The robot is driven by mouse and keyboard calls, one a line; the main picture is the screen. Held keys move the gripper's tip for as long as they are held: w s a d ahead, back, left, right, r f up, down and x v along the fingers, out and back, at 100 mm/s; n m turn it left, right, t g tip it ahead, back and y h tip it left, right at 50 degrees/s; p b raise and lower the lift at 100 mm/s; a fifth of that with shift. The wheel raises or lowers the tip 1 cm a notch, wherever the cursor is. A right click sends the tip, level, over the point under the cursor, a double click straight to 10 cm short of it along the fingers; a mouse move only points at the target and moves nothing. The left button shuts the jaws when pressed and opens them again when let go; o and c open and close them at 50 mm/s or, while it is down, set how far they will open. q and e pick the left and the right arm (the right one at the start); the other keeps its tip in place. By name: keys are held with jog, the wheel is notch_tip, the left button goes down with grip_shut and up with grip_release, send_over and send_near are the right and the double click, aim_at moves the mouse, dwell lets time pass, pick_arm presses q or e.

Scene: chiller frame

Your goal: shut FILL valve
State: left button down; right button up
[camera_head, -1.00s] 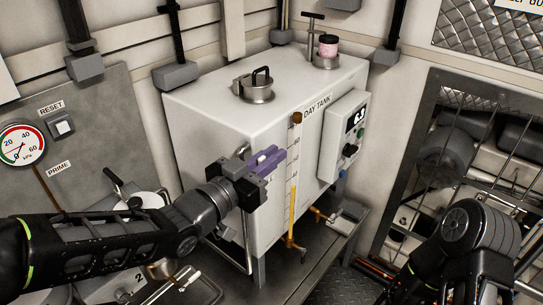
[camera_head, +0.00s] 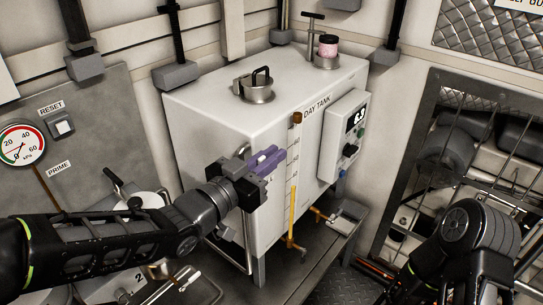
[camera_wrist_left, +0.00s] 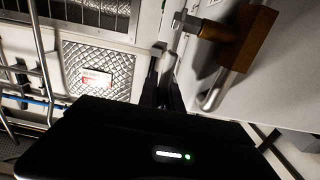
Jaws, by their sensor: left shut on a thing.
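My left gripper (camera_head: 272,160) is at the front face of the white day tank (camera_head: 215,120), left of its sight tube. Its purple fingers are closed together, and what they hold is hidden in the head view. In the left wrist view the dark fingers (camera_wrist_left: 164,88) close on a narrow grey lever (camera_wrist_left: 168,60) beside a brown valve body (camera_wrist_left: 250,38) with a silver pipe. No FILL label is readable. My right arm shows at the lower right of the head view; its gripper is out of view.
The sight tube (camera_head: 292,212) holds yellow fluid in its lower part. A control box (camera_head: 343,137) with a display is on the tank's right. A gauge panel (camera_head: 90,150) stands at the left. A barred frame (camera_head: 430,110) fills the right.

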pick_arm(q)
jog(key=shift+w+d+f+g+y+p, duration=0.4)
jog(key=shift+w+f+g+y+p, duration=0.4)
jog(key=shift+p, duration=0.85)
jog(key=shift+w+d+f+g+y+p, duration=0.3)
jog(key=shift+g+y+p, duration=0.3)
jog(key=shift+g+p, duration=0.8)
jog(key=shift+w+d+f+g+y+p, duration=0.5)
jog(key=shift+g+y+p, duration=0.2)
jog(key=shift+p, duration=1.15)
jog(key=c, duration=1.5)
grip_release()
